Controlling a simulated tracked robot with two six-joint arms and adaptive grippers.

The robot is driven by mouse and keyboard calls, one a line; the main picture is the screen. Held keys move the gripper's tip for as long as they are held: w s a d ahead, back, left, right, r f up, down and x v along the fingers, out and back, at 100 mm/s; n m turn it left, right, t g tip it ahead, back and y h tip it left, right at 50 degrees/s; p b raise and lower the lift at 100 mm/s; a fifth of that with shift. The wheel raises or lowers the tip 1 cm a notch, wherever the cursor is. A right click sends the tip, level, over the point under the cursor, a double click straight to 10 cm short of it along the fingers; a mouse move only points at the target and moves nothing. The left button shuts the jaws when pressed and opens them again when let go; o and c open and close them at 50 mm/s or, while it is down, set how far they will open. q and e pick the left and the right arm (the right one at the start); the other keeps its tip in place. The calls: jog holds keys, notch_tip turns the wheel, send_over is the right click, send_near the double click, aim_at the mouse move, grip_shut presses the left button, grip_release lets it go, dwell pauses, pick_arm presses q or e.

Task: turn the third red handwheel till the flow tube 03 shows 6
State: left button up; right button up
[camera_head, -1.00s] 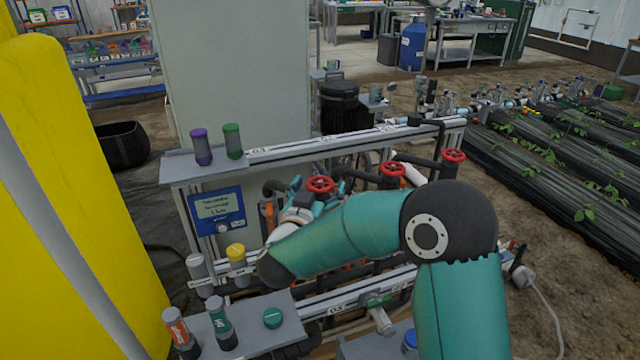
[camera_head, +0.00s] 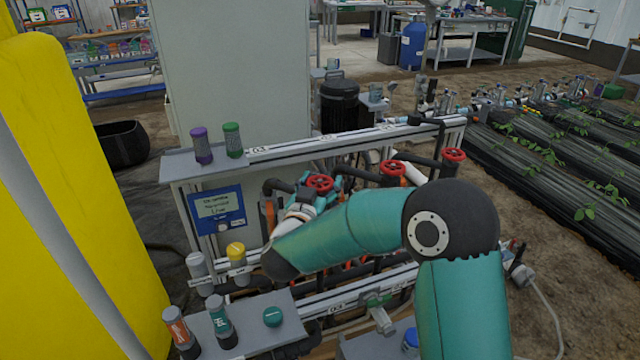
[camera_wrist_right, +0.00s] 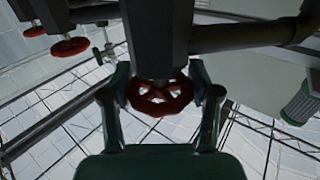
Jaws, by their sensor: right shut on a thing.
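The other two handwheels (camera_head: 391,173) (camera_head: 453,155) are free. I cannot make out flow tube 03 or its reading; my right arm covers part of the skid. My left gripper is not in view.
A blue-framed display (camera_head: 216,209) is on the left panel, its text too small to read. Purple (camera_head: 201,146) and green (camera_head: 232,141) capped containers stand on the upper ledge. More bottles (camera_head: 222,321) stand on the lower shelf. Dark pipes run close to the handwheels.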

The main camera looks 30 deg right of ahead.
jog(key=shift+f+n+t+y+b, duration=0.15)
jog(key=shift+n+t+y+b, duration=0.85)
jog(key=shift+t+y, duration=0.1)
jog(key=n+t+y+b, duration=0.2)
jog(key=n+y+b, duration=0.1)
jog(key=y+b, duration=0.1)
jog(key=n+t+y+b, duration=0.2)
jog(key=n+y+b, duration=0.1)
jog(key=b, duration=0.4)
jog(key=shift+a+f+y, duration=0.15)
jog(key=shift+y, duration=0.75)
jog(key=shift+w+r+n+y+b, duration=0.1)
jog(key=shift+r+n+y+b, duration=0.15)
jog(key=shift+n+y+b, duration=0.75)
jog(key=shift+m+b, duration=0.3)
jog(key=shift+m, duration=0.1)
jog(key=o, duration=1.2)
jog(key=shift+c, duration=0.2)
jog(key=s+a, duration=0.1)
jog(key=s, duration=1.1)
